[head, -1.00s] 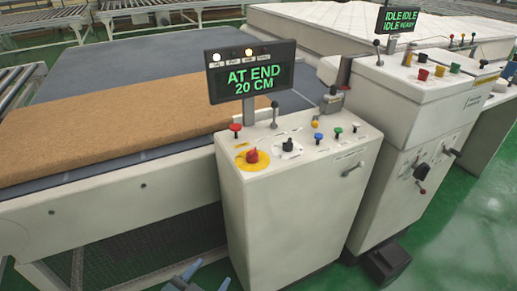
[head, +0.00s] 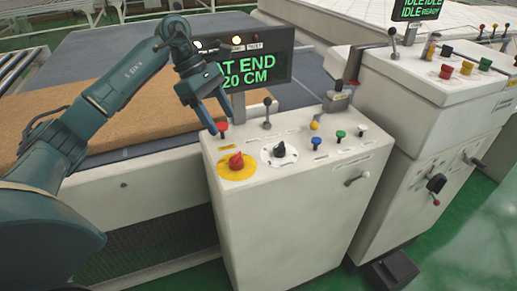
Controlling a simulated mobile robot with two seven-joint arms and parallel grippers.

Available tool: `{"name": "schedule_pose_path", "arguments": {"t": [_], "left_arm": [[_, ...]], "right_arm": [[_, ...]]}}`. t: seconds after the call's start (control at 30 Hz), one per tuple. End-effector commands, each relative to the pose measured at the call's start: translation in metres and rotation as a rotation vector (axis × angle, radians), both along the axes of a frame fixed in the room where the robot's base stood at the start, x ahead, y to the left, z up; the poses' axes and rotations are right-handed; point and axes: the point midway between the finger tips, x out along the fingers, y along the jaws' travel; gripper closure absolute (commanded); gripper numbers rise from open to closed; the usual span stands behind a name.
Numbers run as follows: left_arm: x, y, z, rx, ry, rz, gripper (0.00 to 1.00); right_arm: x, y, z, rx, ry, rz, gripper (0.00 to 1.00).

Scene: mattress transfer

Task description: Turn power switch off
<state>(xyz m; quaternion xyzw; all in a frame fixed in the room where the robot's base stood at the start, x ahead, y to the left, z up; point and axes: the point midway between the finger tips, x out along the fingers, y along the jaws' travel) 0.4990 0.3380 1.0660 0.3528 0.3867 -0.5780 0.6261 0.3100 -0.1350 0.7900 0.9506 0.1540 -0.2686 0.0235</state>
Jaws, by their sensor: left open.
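The control console (head: 290,215) stands in the middle of the head view with a sloped top panel. My left gripper (head: 217,118) is open and empty, pointing down over the panel's back left corner, above and behind the red switch. My right gripper is out of view.
A display (head: 240,72) reading "AT END 20 CM" stands on a post close behind my left gripper. Small levers and coloured buttons fill the panel's right. A brown mattress slab (head: 110,105) lies on the conveyor at left. A second console (head: 420,110) stands at right.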

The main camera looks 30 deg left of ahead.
Motion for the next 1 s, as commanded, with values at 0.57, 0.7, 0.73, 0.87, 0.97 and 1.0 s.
{"name": "schedule_pose_path", "arguments": {"t": [0.57,0.7,0.73,0.87,0.97,1.0], "left_arm": [[-0.003,-0.006,-0.057,0.078,0.008,-0.007,0.4],[-0.002,-0.016,-0.082,0.077,0.007,-0.006,0.4],[-0.002,-0.018,-0.086,0.077,0.006,-0.006,0.4],[-0.001,-0.023,-0.101,0.076,0.005,-0.005,0.4],[0.0,-0.026,-0.107,0.078,0.003,-0.005,0.4],[0.0,-0.026,-0.109,0.077,0.003,-0.005,0.4]], "right_arm": [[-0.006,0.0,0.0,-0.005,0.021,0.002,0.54],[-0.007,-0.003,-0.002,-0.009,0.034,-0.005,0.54],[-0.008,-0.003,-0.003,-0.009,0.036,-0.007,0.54],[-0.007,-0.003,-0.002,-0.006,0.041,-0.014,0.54],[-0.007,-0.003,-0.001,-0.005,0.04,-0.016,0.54],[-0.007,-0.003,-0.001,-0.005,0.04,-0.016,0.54]]}}
